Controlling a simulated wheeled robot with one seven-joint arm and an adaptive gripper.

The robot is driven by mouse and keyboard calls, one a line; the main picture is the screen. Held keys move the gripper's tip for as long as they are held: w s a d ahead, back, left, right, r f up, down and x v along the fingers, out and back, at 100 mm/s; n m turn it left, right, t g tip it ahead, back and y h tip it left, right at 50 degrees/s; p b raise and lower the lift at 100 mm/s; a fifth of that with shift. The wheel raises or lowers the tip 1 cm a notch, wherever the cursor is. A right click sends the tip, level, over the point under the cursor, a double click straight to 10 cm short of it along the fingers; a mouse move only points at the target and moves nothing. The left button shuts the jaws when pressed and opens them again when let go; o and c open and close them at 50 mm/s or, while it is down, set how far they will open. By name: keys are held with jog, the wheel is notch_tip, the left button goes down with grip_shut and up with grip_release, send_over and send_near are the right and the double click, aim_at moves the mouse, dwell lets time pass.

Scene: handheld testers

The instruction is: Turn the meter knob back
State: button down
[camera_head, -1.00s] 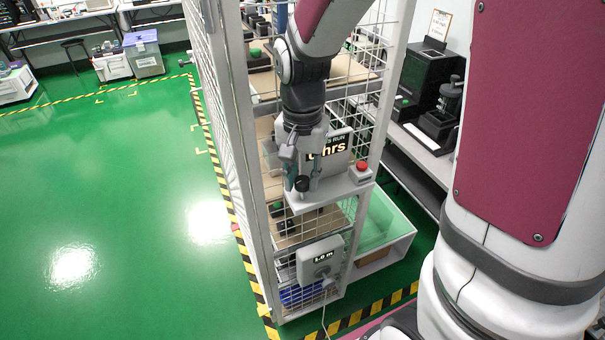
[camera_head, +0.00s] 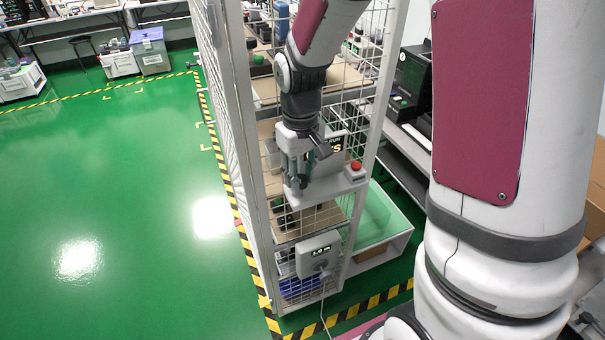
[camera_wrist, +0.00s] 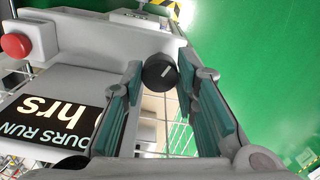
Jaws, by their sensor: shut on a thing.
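The knob (camera_wrist: 160,72) is black and round with a short white pointer line, slanting up to the right in the wrist view. My gripper (camera_wrist: 158,78) has its two teal-padded fingers on either side of it, shut on it. In the head view my gripper (camera_head: 298,185) points down at the front of the meter's pale housing (camera_head: 328,190), and its fingers mostly cover the knob.
A red button (camera_head: 357,166) sits on the housing's right end, also in the wrist view (camera_wrist: 15,45). A white mesh frame (camera_head: 232,150) surrounds the meter. A smaller display box (camera_head: 318,254) hangs below. Green floor (camera_head: 120,180) lies open at left.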

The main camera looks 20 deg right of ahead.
aim_at(301, 178)
jog(key=shift+n+p, duration=0.75)
jog(key=shift+n, duration=1.45)
jog(key=c, duration=1.2)
grip_release()
jog(key=shift+c, duration=0.2)
notch_tip(301, 178, up, 12)
